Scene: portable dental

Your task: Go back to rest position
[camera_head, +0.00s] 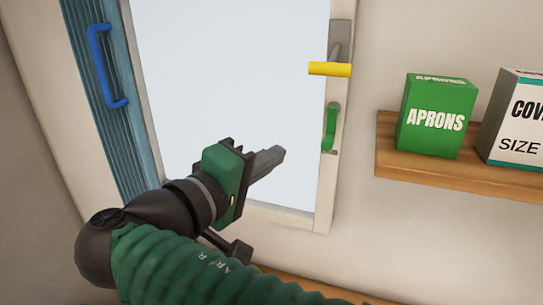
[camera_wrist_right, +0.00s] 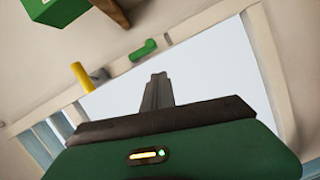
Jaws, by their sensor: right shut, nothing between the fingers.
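My right gripper (camera_head: 268,160) is raised in front of the bright window pane (camera_head: 235,80), at the end of my green arm. Its fingers are together with nothing between them, pointing up and to the right. In the right wrist view the closed fingers (camera_wrist_right: 156,90) stand against the pale pane, apart from the yellow handle and the green handle. My left gripper is in neither view.
The frame carries a yellow handle (camera_head: 330,69) and a green handle (camera_head: 331,128). A blue handle (camera_head: 102,65) is on the blue panel at left. A wooden shelf (camera_head: 470,178) at right holds a green aprons box (camera_head: 436,118) and a white box (camera_head: 515,125).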

